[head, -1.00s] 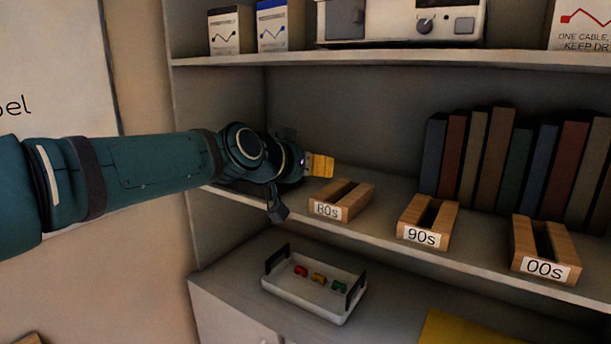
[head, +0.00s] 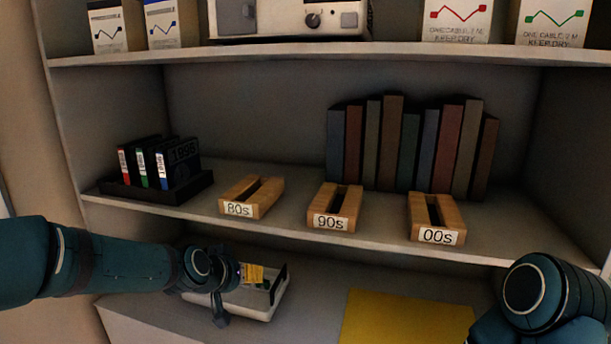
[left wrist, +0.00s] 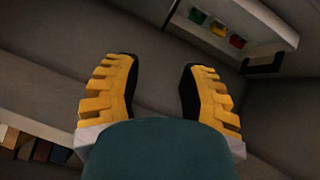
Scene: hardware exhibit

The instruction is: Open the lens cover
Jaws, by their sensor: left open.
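No lens cover can be clearly made out. A pale boxy device (head: 283,20) with a dark square on its left and a round knob (head: 313,20) stands on the top shelf, its top cut off by the frame; I cannot tell whether the cover is on it. My left gripper (head: 252,274), with yellow fingers, is low, in front of the white tray in the head view. In the left wrist view its two fingers (left wrist: 158,80) are spread with nothing between them. My right arm shows at the lower right of the head view; its gripper is out of view.
The white tray (head: 262,312) has dark handles; the wrist view shows small coloured pieces (left wrist: 218,28) in it. The middle shelf (head: 290,228) holds a black rack (head: 190,192) of cases, wooden 80s, 90s and 00s holders and several books. A yellow sheet (head: 405,318) lies below.

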